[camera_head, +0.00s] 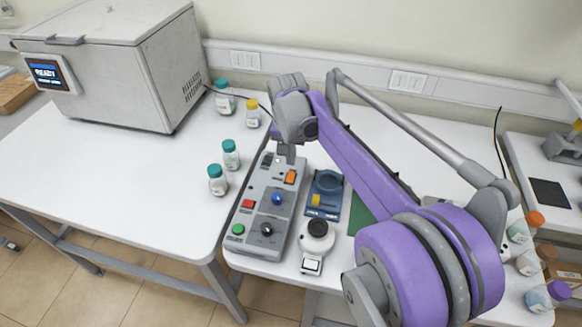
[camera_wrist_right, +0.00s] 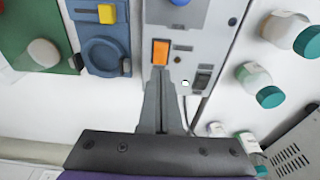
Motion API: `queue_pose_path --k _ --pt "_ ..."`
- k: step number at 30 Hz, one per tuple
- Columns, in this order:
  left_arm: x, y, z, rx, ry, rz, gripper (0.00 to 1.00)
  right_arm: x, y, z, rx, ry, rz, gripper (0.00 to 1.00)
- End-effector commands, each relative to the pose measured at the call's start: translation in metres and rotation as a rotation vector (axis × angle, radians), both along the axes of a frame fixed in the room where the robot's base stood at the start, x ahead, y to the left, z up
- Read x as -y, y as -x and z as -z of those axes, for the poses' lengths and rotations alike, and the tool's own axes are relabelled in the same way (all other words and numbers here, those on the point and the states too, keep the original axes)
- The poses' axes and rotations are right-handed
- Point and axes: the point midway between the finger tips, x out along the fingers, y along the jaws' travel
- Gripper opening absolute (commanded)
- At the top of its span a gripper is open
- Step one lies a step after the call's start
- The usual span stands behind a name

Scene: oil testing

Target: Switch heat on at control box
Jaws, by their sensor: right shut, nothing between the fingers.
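The grey control box (camera_head: 260,183) lies on the table in the middle of the head view; it also shows in the right wrist view (camera_wrist_right: 214,40). Near its far end are an orange switch (camera_head: 291,176) and a black rocker switch (camera_wrist_right: 203,79). The orange switch also shows in the right wrist view (camera_wrist_right: 160,52). My right gripper (camera_head: 287,156) is shut and empty, above the far end of the box. In the wrist view its fingertips (camera_wrist_right: 159,73) are right beside the orange switch's lower edge; I cannot tell whether they touch it. My left gripper is not in view.
The box also carries a blue knob (camera_head: 277,198), red button (camera_head: 248,204), green button (camera_head: 238,229) and black knob (camera_head: 267,229). A blue device (camera_head: 326,190) and white device (camera_head: 316,238) stand close right. Several bottles (camera_head: 217,180) stand left and behind. A large grey machine (camera_head: 120,75) reads READY.

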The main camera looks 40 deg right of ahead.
Motion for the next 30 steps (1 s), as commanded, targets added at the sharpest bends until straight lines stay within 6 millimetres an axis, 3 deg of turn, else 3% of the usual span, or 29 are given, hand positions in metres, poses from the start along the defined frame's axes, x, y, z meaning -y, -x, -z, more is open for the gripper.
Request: queue_pose_path --k 3,9,30 --pt "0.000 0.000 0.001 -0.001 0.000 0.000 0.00 0.002 -0.002 0.021 0.000 0.000 0.000 0.00" --pt "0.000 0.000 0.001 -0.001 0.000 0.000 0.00 0.004 -0.003 0.041 0.000 0.000 0.000 0.00" --pt "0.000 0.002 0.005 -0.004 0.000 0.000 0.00 0.006 -0.004 0.051 -0.002 -0.001 0.000 0.00"
